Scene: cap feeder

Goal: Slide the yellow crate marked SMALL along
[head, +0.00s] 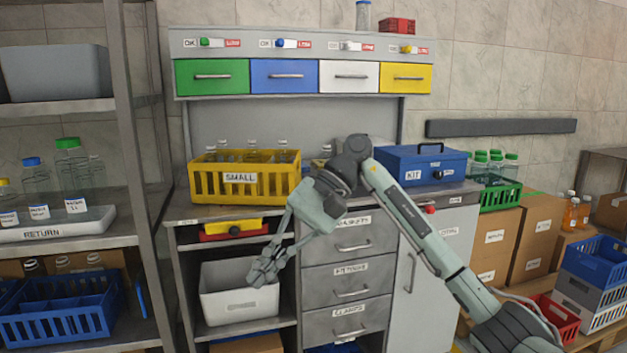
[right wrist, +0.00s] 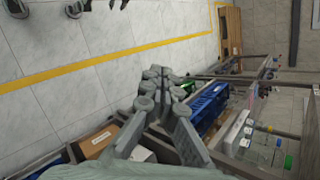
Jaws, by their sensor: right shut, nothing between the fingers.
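The yellow crate marked SMALL (head: 268,187) stands upright on the left part of the grey worktop (head: 205,214) in the head view. Several clear bottles stand in it. My right gripper (head: 262,274) is shut and empty. It hangs lower than the crate, fingers pointing down-left, in front of the open shelf under the worktop, and does not touch the crate. The right wrist view shows its fingers (right wrist: 160,78) together over the floor; the crate cannot be made out there. My left gripper is not in view.
A blue KIT box (head: 425,167) stands right of the crate, beyond my right arm. A shelf post (head: 128,130) rises to the left. A yellow-and-red item (head: 228,230) and a white bin (head: 238,303) sit below the worktop. Drawers (head: 350,268) are right of them.

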